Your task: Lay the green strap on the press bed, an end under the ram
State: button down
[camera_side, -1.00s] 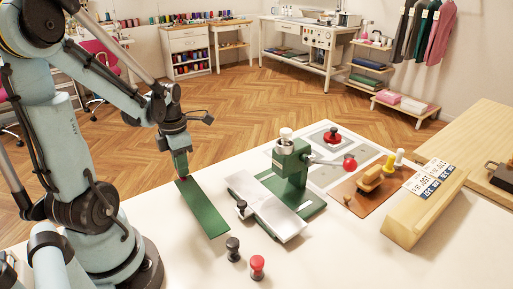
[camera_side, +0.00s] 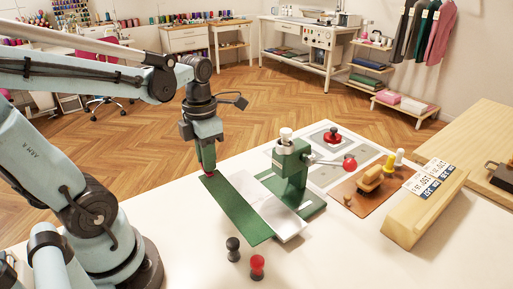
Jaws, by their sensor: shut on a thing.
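The green strap (camera_side: 238,212) is a long flat strip, held at its far end and slanting down to the right toward the front. My gripper (camera_side: 209,174) is shut on that far end, left of the press. The green press (camera_side: 292,165) stands on the white table, with a ram under its pale top knob and a lever ending in a red ball. The press bed (camera_side: 292,229) is a pale flat plate. The strap covers its left part in this view; I cannot tell whether the strap touches it. No strap end shows under the ram.
A black-knobbed peg (camera_side: 233,248) and a red-knobbed peg (camera_side: 257,266) stand in front of the strap. A brown board (camera_side: 368,190) with a wooden-handled tool and a pale wooden block (camera_side: 424,212) lie to the right. The front right of the table (camera_side: 350,262) is clear.

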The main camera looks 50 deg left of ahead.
jog(key=w+a+f, duration=0.2)
jog(key=w+a, duration=0.8)
jog(key=a, duration=0.1)
jog(key=shift+a+f, duration=0.15)
jog(key=shift+f, duration=1.15)
jog(key=shift+a+f, duration=0.1)
jog(key=shift+f, duration=1.7)
jog(key=c, duration=1)
grip_release()
jog(key=shift+o, duration=0.2)
notch_tip(320, 180, up, 12)
